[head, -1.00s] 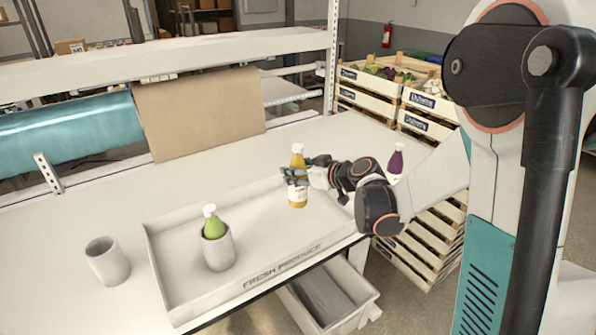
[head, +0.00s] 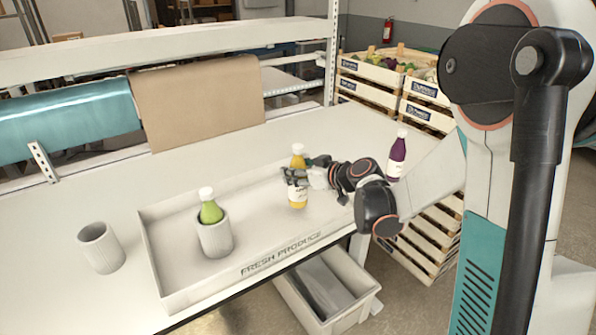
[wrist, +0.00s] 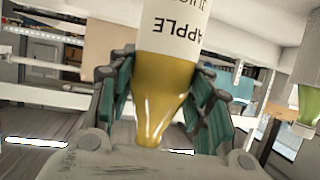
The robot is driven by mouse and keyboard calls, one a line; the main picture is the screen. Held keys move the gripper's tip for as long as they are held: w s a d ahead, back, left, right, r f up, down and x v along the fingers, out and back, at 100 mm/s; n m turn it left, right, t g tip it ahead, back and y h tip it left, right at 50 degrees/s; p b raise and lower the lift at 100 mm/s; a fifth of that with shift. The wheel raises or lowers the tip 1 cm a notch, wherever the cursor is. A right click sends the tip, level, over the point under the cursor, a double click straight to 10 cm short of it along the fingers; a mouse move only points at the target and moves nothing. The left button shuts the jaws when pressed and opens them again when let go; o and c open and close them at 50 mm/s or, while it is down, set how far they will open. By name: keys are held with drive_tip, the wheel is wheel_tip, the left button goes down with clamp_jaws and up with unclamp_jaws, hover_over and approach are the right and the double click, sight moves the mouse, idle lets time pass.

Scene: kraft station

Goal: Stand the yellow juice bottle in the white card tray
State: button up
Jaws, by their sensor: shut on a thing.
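The yellow juice bottle (head: 298,190) is upright with a white cap and a white label. My gripper (head: 296,176) is shut around its upper part. In the wrist view the fingers (wrist: 165,95) press on both sides of the bottle (wrist: 165,85), whose label reads APPLE. The white card tray (head: 170,285), marked FRESH PRODUCE on its front wall, lies on the table. The held bottle is over the right part of the tray; I cannot tell whether its base touches the tray floor.
A green bottle (head: 210,209) stands in a ribbed cup (head: 215,238) in the tray's left part. An empty cup (head: 101,247) stands left of the tray. A purple bottle (head: 397,156) is right of my gripper. The tray's middle is clear.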

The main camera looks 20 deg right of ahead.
sight(298, 146)
drive_tip(key=shift+f+b, duration=1.35)
drive_tip(key=shift+f, duration=0.35)
drive_tip(key=o, duration=1.5)
drive_tip(key=shift+c, duration=0.2)
drive_tip(key=shift+r+p, duration=4.5)
drive_tip(key=shift+r, duration=2.05)
